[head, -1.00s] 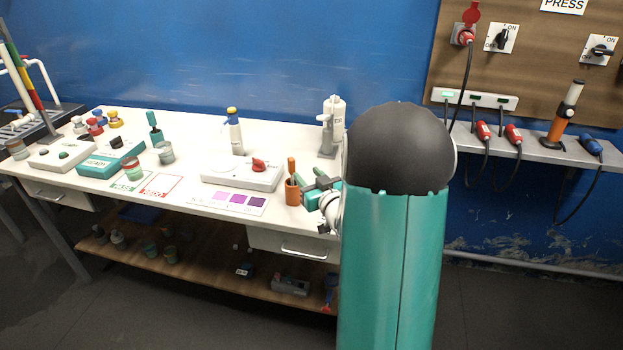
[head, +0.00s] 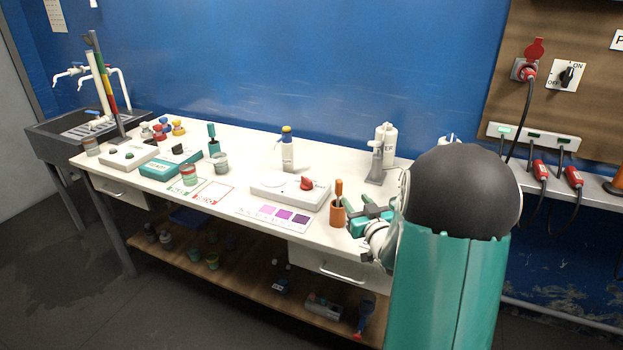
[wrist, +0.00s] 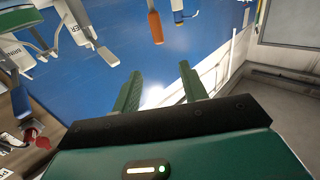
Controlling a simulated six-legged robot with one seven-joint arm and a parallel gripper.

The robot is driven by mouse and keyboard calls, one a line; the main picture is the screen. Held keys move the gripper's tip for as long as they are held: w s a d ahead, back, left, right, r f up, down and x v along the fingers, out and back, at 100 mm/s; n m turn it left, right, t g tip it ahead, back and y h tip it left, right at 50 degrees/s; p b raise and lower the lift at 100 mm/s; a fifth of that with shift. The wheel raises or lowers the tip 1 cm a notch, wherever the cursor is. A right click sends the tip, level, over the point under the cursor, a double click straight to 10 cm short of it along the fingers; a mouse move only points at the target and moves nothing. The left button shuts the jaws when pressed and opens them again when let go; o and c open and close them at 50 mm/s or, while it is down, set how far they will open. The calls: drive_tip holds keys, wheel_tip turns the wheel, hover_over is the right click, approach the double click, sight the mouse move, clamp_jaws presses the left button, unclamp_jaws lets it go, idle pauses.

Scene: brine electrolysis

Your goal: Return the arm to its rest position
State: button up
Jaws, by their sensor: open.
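My arm stands at the right of the head view, with its teal link and dark dome in front of the bench's right end. My gripper (head: 368,212) is at the bench's right end, beside the orange cup (head: 337,214) with an orange-handled tool in it. In the wrist view my gripper (wrist: 160,88) shows two green fingers spread apart with nothing between them. The wrist view appears tilted or upside down, facing the blue wall.
The white bench (head: 150,195) holds a stirrer plate with a red knob (head: 307,184), several jars, a teal device (head: 170,164) and a bottle on a stand (head: 388,145). A sink (head: 62,133) is at the left. Sockets with red plugs (head: 541,170) are on the right.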

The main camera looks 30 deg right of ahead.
drive_tip(key=shift+w, duration=0.15)
drive_tip(key=shift+a, duration=0.1)
drive_tip(key=s+a+r+g, duration=0.2)
drive_tip(key=a+r+g, duration=0.15)
drive_tip(key=a, duration=0.25)
drive_tip(key=s+a+r+g, duration=0.2)
drive_tip(key=a+r, duration=0.2)
drive_tip(key=a, duration=0.3)
drive_tip(key=s+a+n+g+y, duration=0.2)
drive_tip(key=s+a+g, duration=0.4)
drive_tip(key=s+a, duration=1)
drive_tip(key=s+y, duration=0.1)
drive_tip(key=s, duration=0.3)
drive_tip(key=shift+s+a+r, duration=0.2)
drive_tip(key=shift+s+a, duration=0.1)
drive_tip(key=shift+s, duration=0.05)
drive_tip(key=shift+g, duration=0.25)
